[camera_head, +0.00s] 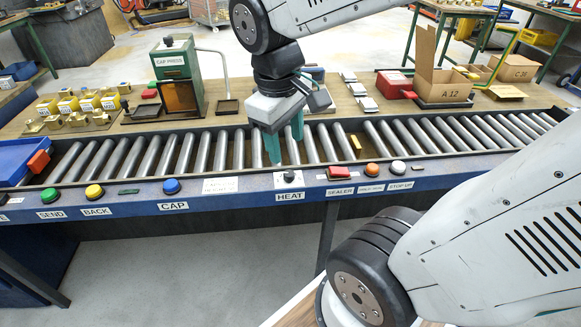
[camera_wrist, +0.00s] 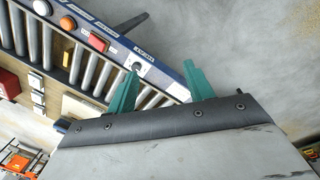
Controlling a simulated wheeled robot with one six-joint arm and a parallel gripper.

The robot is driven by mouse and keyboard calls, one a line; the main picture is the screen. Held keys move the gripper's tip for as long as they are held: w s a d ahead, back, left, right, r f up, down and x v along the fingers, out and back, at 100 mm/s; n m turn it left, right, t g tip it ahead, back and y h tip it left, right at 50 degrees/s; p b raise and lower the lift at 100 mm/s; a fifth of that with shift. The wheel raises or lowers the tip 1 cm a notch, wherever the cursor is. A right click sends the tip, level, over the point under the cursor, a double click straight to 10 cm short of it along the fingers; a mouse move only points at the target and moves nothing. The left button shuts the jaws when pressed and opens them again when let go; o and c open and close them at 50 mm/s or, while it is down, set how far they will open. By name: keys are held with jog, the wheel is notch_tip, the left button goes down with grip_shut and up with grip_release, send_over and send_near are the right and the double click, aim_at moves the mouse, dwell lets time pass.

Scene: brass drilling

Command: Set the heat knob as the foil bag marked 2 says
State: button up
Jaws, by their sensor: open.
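The heat knob (camera_head: 289,177) is a small dark knob on a white plate, above the HEAT label on the conveyor's blue front rail. It also shows in the wrist view (camera_wrist: 136,67), close to one fingertip; its setting is too small to read. My gripper (camera_head: 285,142) is open with green fingers pointing down, above the rollers and just behind and above the knob. Nothing shows between the fingers in the wrist view (camera_wrist: 163,70). No bag marked 2 can be made out; small pale packets (camera_head: 357,89) lie on the bench behind, their marks unreadable.
The red sealer button (camera_head: 338,172) and orange button (camera_head: 372,169) sit right of the knob; the blue CAP button (camera_head: 171,186) is to the left. A green cap press (camera_head: 176,75) and a carton (camera_head: 433,80) stand behind the rollers. The floor in front is clear.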

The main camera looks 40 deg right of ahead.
jog(key=w+d+f+n+g+h, duration=0.1)
jog(key=w+d+f+n+g, duration=0.1)
jog(key=w+d+f+n, duration=0.35)
jog(key=n+h, duration=0.1)
jog(key=n, duration=0.2)
send_near(288, 173)
jog(key=f, duration=0.1)
jog(key=shift+g, duration=0.4)
jog(key=x, duration=0.8)
jog(key=shift+w+d, duration=0.2)
jog(key=shift+w, duration=0.05)
jog(key=shift+r, duration=0.1)
jog(key=c, duration=1)
